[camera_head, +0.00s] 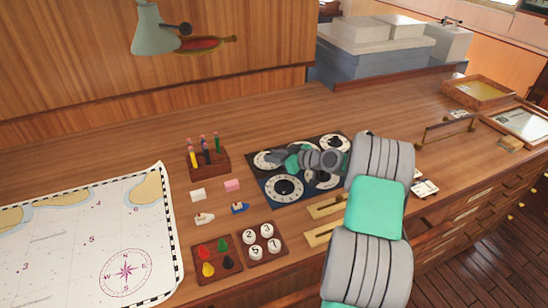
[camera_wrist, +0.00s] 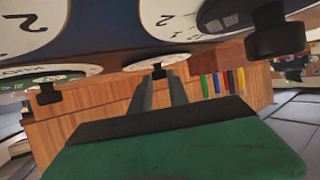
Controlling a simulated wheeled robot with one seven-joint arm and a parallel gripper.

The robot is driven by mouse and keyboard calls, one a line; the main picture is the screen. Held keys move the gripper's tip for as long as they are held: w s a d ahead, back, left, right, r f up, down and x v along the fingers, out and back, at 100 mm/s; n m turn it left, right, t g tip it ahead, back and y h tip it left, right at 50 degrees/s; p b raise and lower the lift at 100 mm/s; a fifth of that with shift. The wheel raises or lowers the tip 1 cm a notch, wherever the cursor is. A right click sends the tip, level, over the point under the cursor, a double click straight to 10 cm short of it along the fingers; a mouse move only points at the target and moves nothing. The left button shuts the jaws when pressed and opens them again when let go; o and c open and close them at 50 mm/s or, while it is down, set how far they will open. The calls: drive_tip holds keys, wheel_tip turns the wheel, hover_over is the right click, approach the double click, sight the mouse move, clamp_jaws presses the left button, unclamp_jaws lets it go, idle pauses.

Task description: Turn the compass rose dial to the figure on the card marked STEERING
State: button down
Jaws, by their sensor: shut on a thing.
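A dark panel (camera_head: 263,196) on the wooden desk carries several white dials with dark knobs. My gripper (camera_head: 273,157) reaches over the panel from the right and covers part of its upper-left dial (camera_head: 261,162). In the wrist view my gripper (camera_wrist: 160,82) has its two fingers close around the small dark knob (camera_wrist: 158,70) of a white dial (camera_wrist: 170,60). I cannot read that dial's marks or tell whether it is the compass rose. No card with a legible STEERING mark shows.
The front-left dial (camera_head: 284,188) and upper-right dial (camera_head: 334,142) stand close to my gripper. A pen block (camera_head: 208,163) stands left of the panel, with small model boats and trays in front. A chart (camera_head: 85,245) lies at the far left.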

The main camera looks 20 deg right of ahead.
drive_tip(key=m+h+b, duration=0.1)
drive_tip(key=a+m+t+h+b, duration=0.1)
drive_tip(key=m+h, duration=0.1)
drive_tip(key=shift+s+f+t, duration=0.1)
drive_tip(key=shift+s+t, duration=0.05)
drive_tip(key=shift+t, duration=0.15)
drive_tip(key=m+h, duration=0.2)
drive_tip(key=a+m+h+b, duration=0.1)
drive_tip(key=m+h, duration=0.1)
drive_tip(key=h, duration=0.1)
drive_tip(key=m+h+b, duration=0.2)
drive_tip(key=shift+a+f+h, duration=0.1)
drive_tip(key=shift+a+h, duration=0.15)
drive_tip(key=shift+h, duration=0.05)
drive_tip(key=shift+m+g+h+b, duration=0.4)
drive_tip(key=shift+m+h+b, duration=0.5)
drive_tip(key=shift+m+b, duration=0.15)
drive_tip(key=shift+r, duration=0.2)
drive_tip(key=c, duration=1.3)
unclamp_jaws()
drive_tip(key=shift+o, duration=0.2)
